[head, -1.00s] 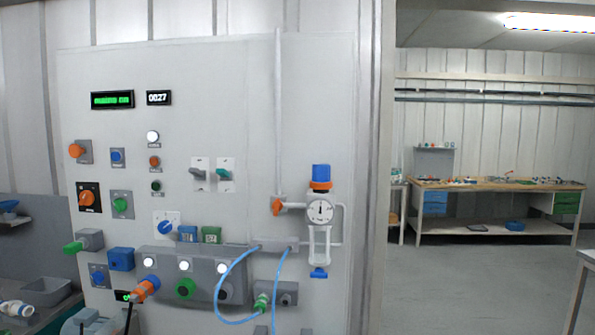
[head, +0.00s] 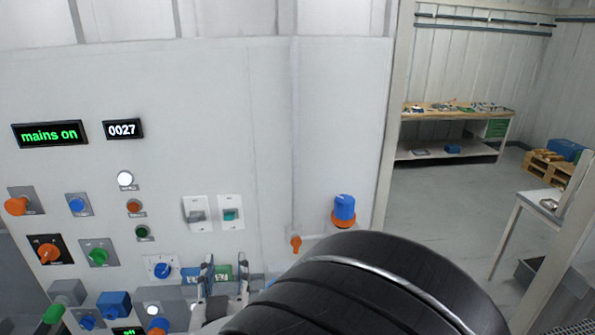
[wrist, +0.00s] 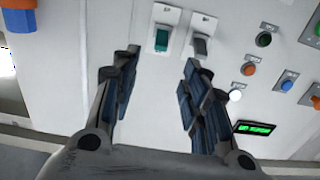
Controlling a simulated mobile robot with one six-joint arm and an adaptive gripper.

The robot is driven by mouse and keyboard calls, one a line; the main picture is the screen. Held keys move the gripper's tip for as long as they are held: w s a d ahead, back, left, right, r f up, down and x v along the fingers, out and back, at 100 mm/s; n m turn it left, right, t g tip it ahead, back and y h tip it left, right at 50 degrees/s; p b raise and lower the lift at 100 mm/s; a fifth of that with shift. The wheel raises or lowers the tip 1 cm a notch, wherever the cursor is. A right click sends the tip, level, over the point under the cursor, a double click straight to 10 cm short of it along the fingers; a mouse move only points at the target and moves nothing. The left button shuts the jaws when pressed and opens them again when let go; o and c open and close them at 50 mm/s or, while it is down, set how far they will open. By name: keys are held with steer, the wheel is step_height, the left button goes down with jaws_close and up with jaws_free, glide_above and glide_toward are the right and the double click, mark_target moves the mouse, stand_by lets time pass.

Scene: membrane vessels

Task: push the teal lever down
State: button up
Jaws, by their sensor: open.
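The teal lever (head: 231,215) is on a white plate on the grey panel, just right of a like plate with a grey lever (head: 194,216). In the wrist view the teal lever (wrist: 161,41) shows beyond and between the fingertips, nearer the left finger, and the grey lever (wrist: 200,46) is to its right. My gripper (head: 226,272) is open and empty, below the teal lever in the head view. Its fingers also show spread in the wrist view (wrist: 163,62). A gap to the lever seems to remain, though its depth is hard to judge.
A blue-topped regulator (head: 344,209) is to the right. My arm hides the lower right panel. The panel above the levers is bare.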

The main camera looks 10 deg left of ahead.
steer(key=p, duration=0.4)
glide_toward(229, 214)
steer(key=shift+t, duration=0.3)
steer(key=x, duration=0.3)
steer(key=f+x, duration=0.1)
steer(key=x, duration=0.6)
steer(key=shift+a+f, duration=0.15)
steer(key=shift+f, duration=0.05)
steer(key=shift+c, duration=0.4)
jaws_close()
